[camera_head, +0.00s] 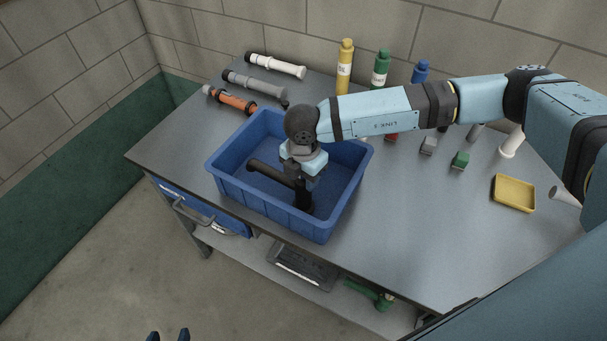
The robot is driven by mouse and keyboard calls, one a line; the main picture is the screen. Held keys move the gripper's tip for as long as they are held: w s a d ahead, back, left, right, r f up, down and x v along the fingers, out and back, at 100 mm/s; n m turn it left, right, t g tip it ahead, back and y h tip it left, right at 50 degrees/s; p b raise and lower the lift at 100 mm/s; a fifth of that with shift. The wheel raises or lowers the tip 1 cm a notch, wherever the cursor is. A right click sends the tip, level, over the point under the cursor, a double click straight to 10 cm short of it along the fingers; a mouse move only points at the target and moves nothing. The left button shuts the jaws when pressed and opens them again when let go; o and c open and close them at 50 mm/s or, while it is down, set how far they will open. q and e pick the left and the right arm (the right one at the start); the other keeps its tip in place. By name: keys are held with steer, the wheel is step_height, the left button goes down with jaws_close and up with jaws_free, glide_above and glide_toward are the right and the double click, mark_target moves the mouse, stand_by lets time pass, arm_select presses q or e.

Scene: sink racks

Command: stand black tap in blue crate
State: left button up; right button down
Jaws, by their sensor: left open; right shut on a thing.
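The black tap (268,173) is inside the blue crate (272,212), with its spout pointing left and its body (304,200) roughly upright. My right gripper (303,178) reaches down into the crate and is shut on the tap's upper body. The gripper and wrist hide the top of the tap. I cannot tell whether the tap's base touches the crate floor. The crate stands on the grey table near its front left edge. My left gripper (169,335) shows only its fingertips at the bottom edge, open and empty, away from the table.
White (275,66), grey (256,85) and orange (232,101) tubes lie behind the crate. Yellow (345,68), green (380,70) and blue (420,72) bottles stand at the back. Small blocks and a yellow tray (514,194) lie at right. The front right tabletop is clear.

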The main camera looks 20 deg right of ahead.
steer(key=shift+f, duration=0.35)
steer(key=shift+f, duration=0.15)
steer(key=c, duration=0.6)
jaws_free()
